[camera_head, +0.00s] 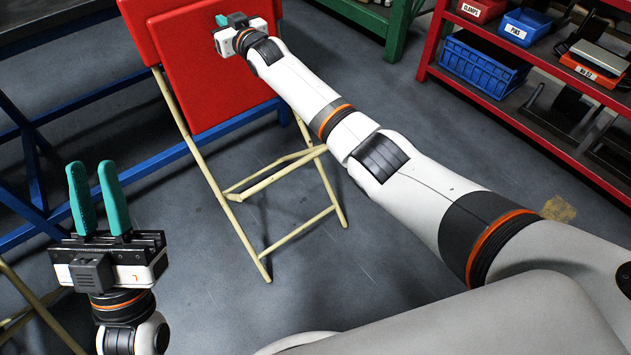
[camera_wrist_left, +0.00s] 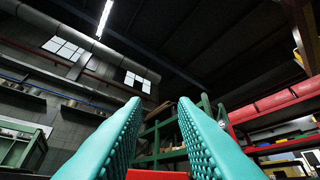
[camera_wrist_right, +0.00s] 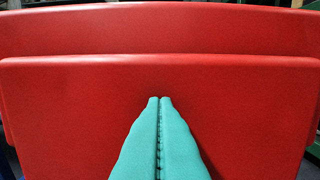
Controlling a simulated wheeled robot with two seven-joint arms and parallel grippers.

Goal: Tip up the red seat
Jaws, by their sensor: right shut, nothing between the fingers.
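The red seat (camera_head: 205,85) is the front red panel of a folding chair with beige legs. It stands steeply up, close in front of the red backrest (camera_head: 137,30). In the right wrist view the seat (camera_wrist_right: 75,110) fills most of the picture, with the backrest (camera_wrist_right: 160,30) behind its top edge. My right gripper (camera_head: 222,20) is at the seat's upper part, its fingers (camera_wrist_right: 160,98) shut together with nothing between them. I cannot tell whether they touch the seat. My left gripper (camera_head: 93,165) is open and empty at the left, fingers pointing up, away from the seat.
A blue-framed table (camera_head: 150,160) stands behind the chair. A red shelf (camera_head: 545,125) with bins and a blue crate (camera_head: 483,65) is at the upper right. Beige legs (camera_head: 35,310) of something else show at lower left. The floor right of the chair is clear.

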